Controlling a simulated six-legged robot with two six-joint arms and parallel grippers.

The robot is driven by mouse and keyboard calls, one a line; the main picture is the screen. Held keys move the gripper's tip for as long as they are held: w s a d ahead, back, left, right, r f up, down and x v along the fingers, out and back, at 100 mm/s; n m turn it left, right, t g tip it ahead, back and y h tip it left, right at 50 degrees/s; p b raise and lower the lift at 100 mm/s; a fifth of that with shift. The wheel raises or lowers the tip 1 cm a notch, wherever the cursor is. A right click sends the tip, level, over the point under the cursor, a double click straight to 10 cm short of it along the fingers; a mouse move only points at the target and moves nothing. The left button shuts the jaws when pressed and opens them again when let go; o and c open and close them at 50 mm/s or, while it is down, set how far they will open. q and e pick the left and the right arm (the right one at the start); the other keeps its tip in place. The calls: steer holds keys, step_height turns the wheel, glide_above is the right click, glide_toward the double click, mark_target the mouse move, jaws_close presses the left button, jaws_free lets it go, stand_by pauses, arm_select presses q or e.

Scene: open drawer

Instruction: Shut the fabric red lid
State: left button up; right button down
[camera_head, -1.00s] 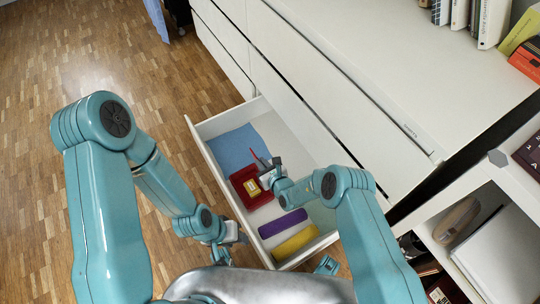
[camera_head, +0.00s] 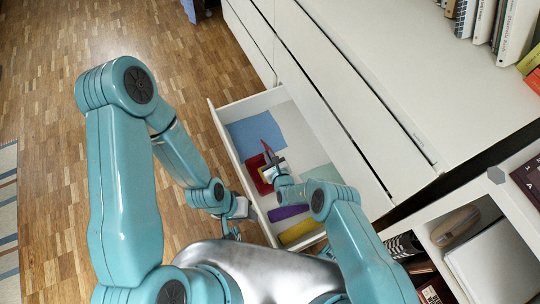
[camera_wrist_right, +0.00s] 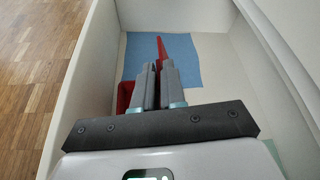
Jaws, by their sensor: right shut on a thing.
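A red fabric box (camera_head: 257,178) sits in the open drawer; it also shows at the left in the right wrist view (camera_wrist_right: 125,97). Its red lid (camera_head: 270,137) stands raised and tilted, beside my right gripper. My right gripper (camera_head: 271,165) is over the box, shut on the lid. In the right wrist view its fingers (camera_wrist_right: 157,80) are close together, and the lid (camera_wrist_right: 162,50) sticks up beyond them. They hide its lower part. My left gripper (camera_head: 240,207) is outside the drawer front, away from the box; its jaws are not clear.
The white drawer (camera_head: 226,137) also holds a blue cloth (camera_head: 250,134), a purple roll (camera_head: 288,213) and a yellow roll (camera_head: 298,231). The white cabinet (camera_head: 400,75) stands behind it. Shelves with objects are at right. Wooden floor is open at left.

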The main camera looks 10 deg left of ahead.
steer(key=shift+f, duration=0.1)
steer(key=c, duration=1.3)
jaws_free()
steer(key=shift+s+d+r, duration=0.1)
steer(key=shift+r, duration=0.1)
steer(key=p+v, duration=0.7)
steer(key=v, duration=0.9)
steer(key=shift+s+f, duration=0.1)
steer(key=shift+f, duration=0.05)
